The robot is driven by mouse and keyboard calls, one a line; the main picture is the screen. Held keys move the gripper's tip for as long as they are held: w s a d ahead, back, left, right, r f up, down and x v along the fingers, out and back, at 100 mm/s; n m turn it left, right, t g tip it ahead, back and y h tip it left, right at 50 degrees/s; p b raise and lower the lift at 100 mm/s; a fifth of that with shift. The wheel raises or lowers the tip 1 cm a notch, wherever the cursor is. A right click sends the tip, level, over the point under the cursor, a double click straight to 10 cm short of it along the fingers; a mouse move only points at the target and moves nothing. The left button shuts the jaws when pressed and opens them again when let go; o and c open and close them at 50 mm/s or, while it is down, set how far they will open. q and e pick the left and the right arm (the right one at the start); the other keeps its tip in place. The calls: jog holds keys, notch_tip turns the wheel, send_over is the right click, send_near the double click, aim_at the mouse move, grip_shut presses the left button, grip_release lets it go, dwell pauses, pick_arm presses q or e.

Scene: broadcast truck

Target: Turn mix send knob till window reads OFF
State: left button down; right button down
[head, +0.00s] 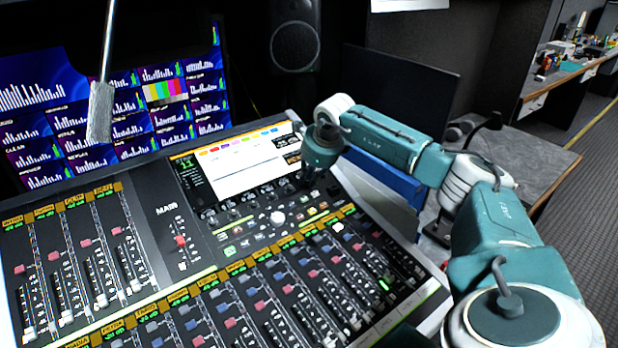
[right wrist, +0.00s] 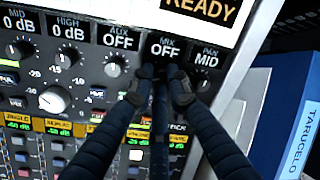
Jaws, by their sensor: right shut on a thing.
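The mixing console (head: 165,222) has a screen (head: 245,165) with a row of small windows and knobs below it. In the right wrist view, the MIX window (right wrist: 165,51) reads OFF. The mix send knob sits just below that window and is mostly hidden by the fingers of my right gripper (right wrist: 162,86), which are closed around it. In the head view my right gripper (head: 309,182) reaches down to the console just below the screen's right end. My left gripper is not in view.
The AUX window (right wrist: 118,38) reads OFF and the PAN window (right wrist: 207,59) reads MID, each with a knob close by. A blue binder (right wrist: 281,125) stands right of the console. A microphone (head: 101,112) hangs at left; a dark monitor (head: 400,88) stands behind my right arm.

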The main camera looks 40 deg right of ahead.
jog(key=shift+n, duration=0.8)
jog(key=c, duration=1.7)
grip_release()
jog(key=shift+o, duration=0.2)
